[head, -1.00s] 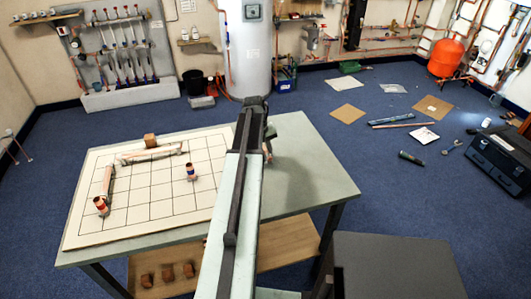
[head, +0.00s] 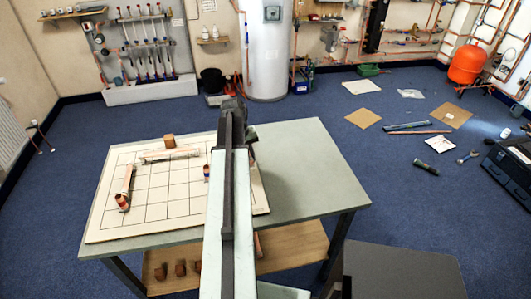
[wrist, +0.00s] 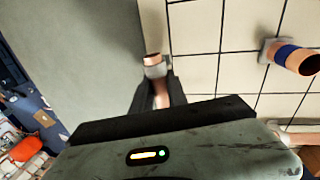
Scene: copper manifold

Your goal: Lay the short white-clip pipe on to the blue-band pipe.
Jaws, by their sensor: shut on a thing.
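My gripper is shut on the short white-clip pipe (wrist: 154,68), a copper stub with a pale clip; its open end shows between the fingertips (wrist: 157,88) in the wrist view. It is near the edge of the white tiled board (wrist: 195,30). The blue-band pipe (wrist: 290,55) is a copper stub with a blue band and a pale clip on the board, apart from my gripper, to its right in the wrist view. In the head view the blue-band pipe (head: 206,172) shows just left of my arm, which hides the held pipe.
The board lies on a grey-green table (head: 300,170), bare on its right side. Longer copper pipes (head: 170,153) (head: 127,180) lie at the board's back and left, with a wooden block (head: 169,141) at the back edge. Several wooden blocks (head: 181,268) sit on the lower shelf.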

